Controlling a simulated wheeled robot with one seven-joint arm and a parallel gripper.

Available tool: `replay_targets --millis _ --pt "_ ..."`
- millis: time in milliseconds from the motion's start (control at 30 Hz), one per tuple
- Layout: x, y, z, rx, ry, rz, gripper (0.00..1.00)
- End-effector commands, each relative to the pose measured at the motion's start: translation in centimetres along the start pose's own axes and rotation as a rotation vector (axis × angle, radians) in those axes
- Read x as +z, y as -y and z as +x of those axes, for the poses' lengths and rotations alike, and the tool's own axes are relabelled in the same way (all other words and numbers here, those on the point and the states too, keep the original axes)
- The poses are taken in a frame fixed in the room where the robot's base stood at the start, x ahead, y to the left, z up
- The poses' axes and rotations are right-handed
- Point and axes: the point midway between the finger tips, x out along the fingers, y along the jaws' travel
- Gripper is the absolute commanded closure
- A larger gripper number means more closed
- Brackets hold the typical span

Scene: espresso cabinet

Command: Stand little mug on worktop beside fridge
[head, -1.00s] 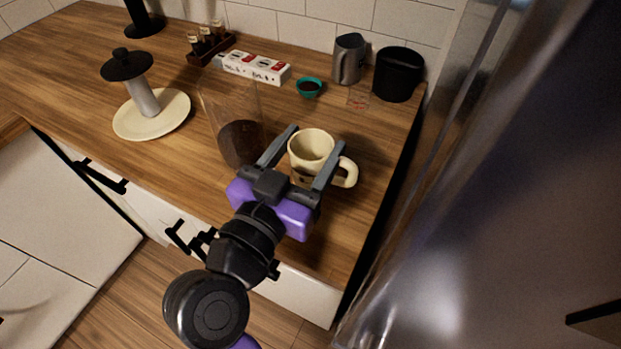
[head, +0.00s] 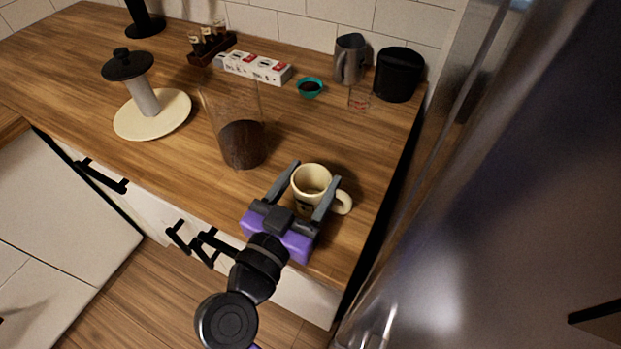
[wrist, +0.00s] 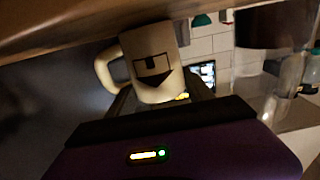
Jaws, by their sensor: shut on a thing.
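The little mug (head: 311,181) is cream-coloured and upright, with its handle to the right. It is at the front right part of the wooden worktop (head: 190,58), beside the fridge (head: 500,220). My gripper (head: 308,186) is shut on the mug, one finger on each side of its body. I cannot tell whether the mug's base touches the worktop.
A clear container with dark grounds (head: 241,140) stands left of the mug. A grey pitcher (head: 350,58), black canister (head: 398,74), small glass (head: 359,98) and teal bowl (head: 309,88) stand behind. Bare worktop lies between them and the mug.

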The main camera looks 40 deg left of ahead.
Motion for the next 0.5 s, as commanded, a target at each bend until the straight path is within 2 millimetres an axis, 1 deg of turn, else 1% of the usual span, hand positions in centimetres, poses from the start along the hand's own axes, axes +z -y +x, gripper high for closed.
replay_targets --millis 100,133,200,233,500 --pt "0.31 -0.02 0.02 0.001 -0.001 0.001 0.91" --pt "0.21 -0.02 0.02 0.001 0.000 0.000 0.34" --pt "0.19 -0.01 0.01 0.000 0.000 0.000 0.21" --pt "0.19 -0.01 0.01 0.000 0.000 0.000 0.18" --pt "0.17 -0.01 0.00 0.000 0.000 0.000 0.18"
